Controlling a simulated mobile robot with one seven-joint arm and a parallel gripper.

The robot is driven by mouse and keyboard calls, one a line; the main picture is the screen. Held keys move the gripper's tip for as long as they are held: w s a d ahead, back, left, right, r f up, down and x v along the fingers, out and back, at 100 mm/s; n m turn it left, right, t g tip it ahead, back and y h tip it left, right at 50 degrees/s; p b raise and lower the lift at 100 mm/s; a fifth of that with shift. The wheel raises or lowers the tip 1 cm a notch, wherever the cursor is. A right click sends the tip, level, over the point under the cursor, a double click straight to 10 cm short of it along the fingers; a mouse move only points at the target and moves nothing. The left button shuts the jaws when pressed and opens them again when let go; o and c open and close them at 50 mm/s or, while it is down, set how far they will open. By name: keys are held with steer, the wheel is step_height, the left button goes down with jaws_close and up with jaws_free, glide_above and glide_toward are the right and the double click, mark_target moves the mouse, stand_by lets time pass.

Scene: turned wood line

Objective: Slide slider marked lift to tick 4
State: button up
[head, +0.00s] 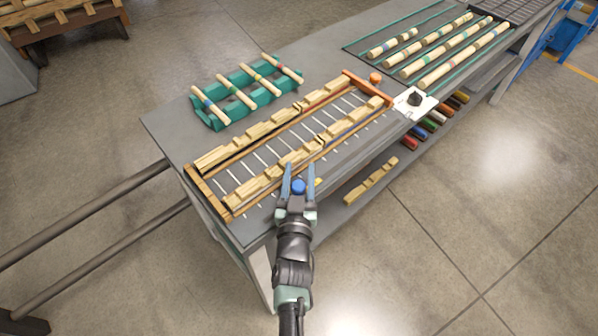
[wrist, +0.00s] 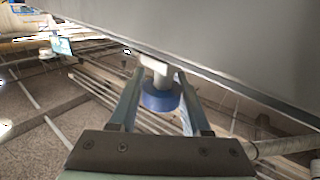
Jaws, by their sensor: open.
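A round blue knob (head: 298,187) sits at the front edge of the bench, near the slatted wooden frame. In the wrist view the blue knob (wrist: 159,97) is on a pale stem that comes out of a grey face. My gripper (head: 299,178) is open, with one finger on each side of the knob. In the wrist view my gripper (wrist: 156,98) shows gaps between the fingers and the knob. No lift marking or tick numbers can be read, and my gripper and arm cover part of the bench edge.
The wooden frame (head: 207,194) holds notched wood pieces. A green rack (head: 212,121) carries several turned rods. An orange knob (head: 375,78) and a white plate with a black knob (head: 414,99) are to the right. A wood piece (head: 371,181) lies below on the lower shelf.

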steer(key=o, duration=0.3)
steer(key=s, duration=1.3)
stand_by(0.3)
